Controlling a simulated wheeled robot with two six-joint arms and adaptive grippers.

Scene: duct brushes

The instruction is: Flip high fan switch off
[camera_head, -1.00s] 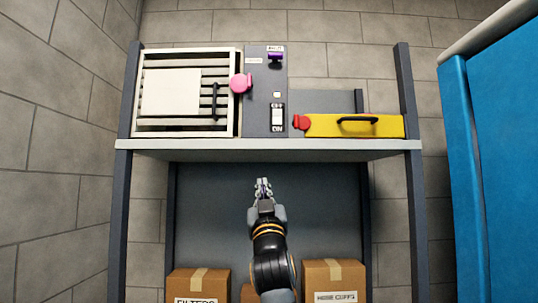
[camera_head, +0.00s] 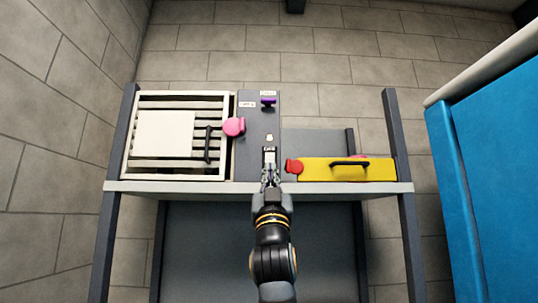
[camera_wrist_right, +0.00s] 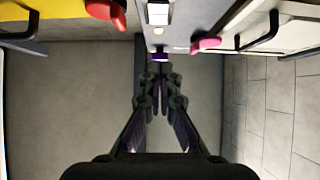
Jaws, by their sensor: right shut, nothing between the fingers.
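In the head view my right gripper (camera_head: 270,178) is in front of the panel's lower part and covers the switch's lower end. I cannot tell whether it touches the switch. The gripper is shut and empty. In the right wrist view the switch (camera_wrist_right: 158,14) shows at the top edge, beyond the shut fingertips (camera_wrist_right: 160,80). Which way the rocker is tipped is not clear. My left gripper is not in view.
A purple knob (camera_head: 268,101) sits above the switch. A pink knob (camera_head: 234,126) sits left, beside a slatted vent (camera_head: 130,160). A red knob (camera_head: 294,166) and yellow box (camera_head: 320,171) are close on the right. The shelf edge (camera_head: 170,187) runs below. A blue cabinet (camera_head: 490,180) stands far right.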

